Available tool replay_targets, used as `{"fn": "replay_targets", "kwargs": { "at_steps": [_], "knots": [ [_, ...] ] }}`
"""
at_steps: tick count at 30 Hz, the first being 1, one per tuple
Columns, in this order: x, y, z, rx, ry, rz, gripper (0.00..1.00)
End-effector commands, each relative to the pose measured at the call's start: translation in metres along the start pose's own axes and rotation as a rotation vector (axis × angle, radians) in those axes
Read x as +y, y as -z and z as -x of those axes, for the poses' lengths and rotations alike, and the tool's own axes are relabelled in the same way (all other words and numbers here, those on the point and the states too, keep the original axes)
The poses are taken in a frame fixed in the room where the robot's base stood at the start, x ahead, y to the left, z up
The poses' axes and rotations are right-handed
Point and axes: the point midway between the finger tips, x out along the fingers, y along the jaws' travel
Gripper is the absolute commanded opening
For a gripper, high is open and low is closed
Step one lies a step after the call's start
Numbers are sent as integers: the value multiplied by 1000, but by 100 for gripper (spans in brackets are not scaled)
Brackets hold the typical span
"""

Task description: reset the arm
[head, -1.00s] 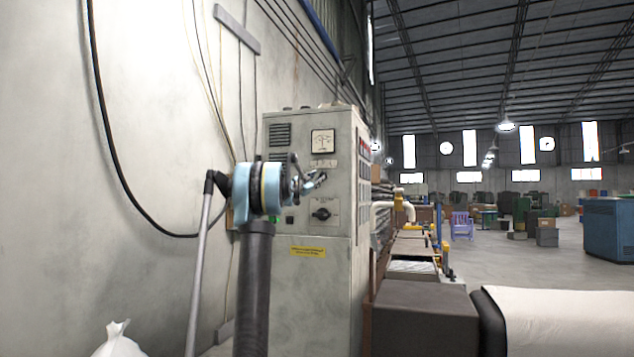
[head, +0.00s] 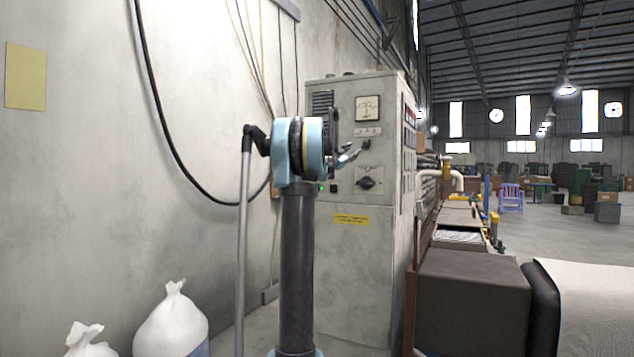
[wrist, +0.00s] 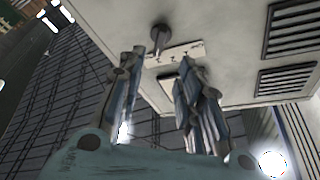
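My gripper (head: 348,154) is at the end of my arm in the head view, in front of the grey control cabinet (head: 354,255). It shows small there, between the cabinet's dial meter and rotary knob. In the wrist view, the two fingers of my gripper (wrist: 157,72) stand apart with nothing between them. The cabinet face (wrist: 228,28) lies beyond them, seen at a tilt. I cannot tell the exact gap between fingers and cabinet; no contact shows.
A pale wall (head: 80,170) with hanging cables is at the left. White sacks (head: 172,322) stand at the lower left. A dark box (head: 472,300) and a pale roll (head: 600,305) are at the lower right. Open floor (head: 540,232) lies at the far right.

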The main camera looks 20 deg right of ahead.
Motion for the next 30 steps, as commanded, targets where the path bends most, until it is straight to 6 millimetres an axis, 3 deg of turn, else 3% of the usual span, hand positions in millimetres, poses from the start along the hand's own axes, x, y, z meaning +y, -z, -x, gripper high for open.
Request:
{"fn": "replay_targets", "kwargs": {
  "at_steps": [6,11,16,21,26,30],
  "knots": [
    [-5,-2,6,-15,17,2,32],
    [-32,-12,42,-111,120,13,32],
    [-67,-35,114,-286,287,46,32],
    [-85,-60,200,-473,434,96,32],
    [-86,-84,290,-654,551,157,32],
    [-68,-101,367,-814,640,222,32]
  ]
}}
